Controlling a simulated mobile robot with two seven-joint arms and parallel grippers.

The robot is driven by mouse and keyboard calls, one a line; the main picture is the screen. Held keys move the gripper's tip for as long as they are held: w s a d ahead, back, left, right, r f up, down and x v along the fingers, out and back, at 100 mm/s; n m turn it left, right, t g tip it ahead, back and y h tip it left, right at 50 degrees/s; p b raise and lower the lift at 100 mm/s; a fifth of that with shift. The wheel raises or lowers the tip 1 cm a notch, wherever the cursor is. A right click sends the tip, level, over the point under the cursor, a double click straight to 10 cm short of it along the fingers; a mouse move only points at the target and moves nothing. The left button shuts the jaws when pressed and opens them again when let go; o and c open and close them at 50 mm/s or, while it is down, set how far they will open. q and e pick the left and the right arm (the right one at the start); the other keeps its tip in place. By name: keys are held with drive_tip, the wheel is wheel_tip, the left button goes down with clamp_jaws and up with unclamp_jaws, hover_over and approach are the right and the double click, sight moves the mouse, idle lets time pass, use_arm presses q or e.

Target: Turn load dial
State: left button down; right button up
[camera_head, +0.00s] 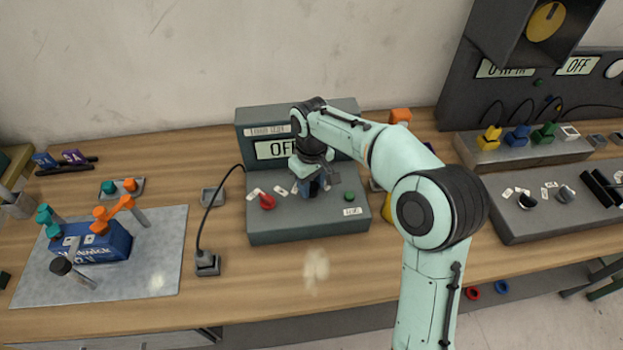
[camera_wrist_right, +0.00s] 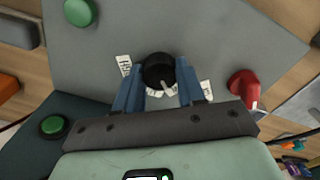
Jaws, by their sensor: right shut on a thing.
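The load dial (camera_wrist_right: 158,68) is a round black knob with a pale pointer, on the sloping grey front of a bench unit (camera_head: 262,232). In the wrist view white label tags surround it. My right gripper (camera_wrist_right: 160,82) has its blue fingers on both sides of the dial and is shut on it. In the head view my right gripper (camera_head: 312,186) is over the middle of the panel and hides the dial. The unit's display (camera_head: 275,150) reads "OFF", partly covered by my arm. My left gripper is not in view.
A red knob (camera_head: 267,201) and a green button (camera_head: 349,196) flank the dial on the panel. A blue block fixture (camera_head: 105,245) with orange and teal parts stands on a metal plate at left. A small black box (camera_head: 207,263) with a cable sits at the front. Another panel unit stands right.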

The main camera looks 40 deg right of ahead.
sight(311, 187)
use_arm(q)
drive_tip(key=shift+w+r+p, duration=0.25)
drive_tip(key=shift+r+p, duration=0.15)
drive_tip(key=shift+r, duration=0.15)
use_arm(e)
drive_tip(key=shift+n, duration=1.2)
drive_tip(key=o, duration=1.1)
drive_tip(key=shift+c, duration=0.2)
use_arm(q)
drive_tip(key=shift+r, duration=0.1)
use_arm(e)
drive_tip(key=shift+r, duration=0.15)
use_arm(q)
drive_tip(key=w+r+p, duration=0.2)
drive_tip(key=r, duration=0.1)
use_arm(e)
wheel_tip(311, 187, up, 13)
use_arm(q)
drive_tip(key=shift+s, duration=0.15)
